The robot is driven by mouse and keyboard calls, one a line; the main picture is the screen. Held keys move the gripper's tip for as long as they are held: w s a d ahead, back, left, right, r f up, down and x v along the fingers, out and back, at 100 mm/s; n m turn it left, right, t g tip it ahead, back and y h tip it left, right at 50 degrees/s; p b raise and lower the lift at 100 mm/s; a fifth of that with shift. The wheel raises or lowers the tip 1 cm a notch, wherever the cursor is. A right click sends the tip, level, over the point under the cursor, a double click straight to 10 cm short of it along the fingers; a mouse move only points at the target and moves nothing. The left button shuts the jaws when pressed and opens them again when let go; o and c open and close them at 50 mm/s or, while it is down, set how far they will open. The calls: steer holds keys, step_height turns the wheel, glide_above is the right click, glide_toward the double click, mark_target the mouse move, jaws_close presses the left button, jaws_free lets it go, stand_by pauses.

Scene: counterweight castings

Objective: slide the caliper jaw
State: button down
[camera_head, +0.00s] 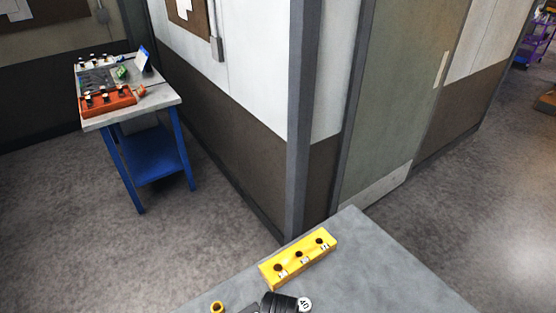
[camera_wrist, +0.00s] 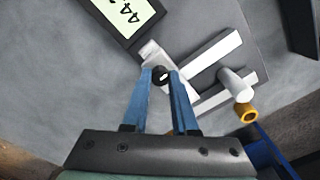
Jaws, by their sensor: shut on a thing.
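The caliper lies on a grey tabletop in the wrist view.
In the head view, a yellow block (camera_head: 299,258) with holes stands on the grey table (camera_head: 365,265). A black piece marked 40 (camera_head: 304,304) and a yellow ring (camera_head: 217,307) are at the bottom edge. A blue-legged bench (camera_head: 165,98) stands far left.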

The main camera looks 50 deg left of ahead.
steer(key=shift+d+r, duration=0.15)
steer(key=shift+d, duration=0.4)
steer(key=shift+a, duration=0.2)
steer(key=c, duration=0.8)
jaws_free()
steer(key=shift+a, duration=0.35)
steer(key=shift+o, duration=0.6)
steer(key=shift+d, duration=0.25)
steer(key=shift+a+r, duration=0.15)
steer(key=shift+r, duration=0.3)
step_height(320, 180, up, 12)
steer(key=shift+d+b, duration=0.2)
steer(key=shift+b, duration=0.15)
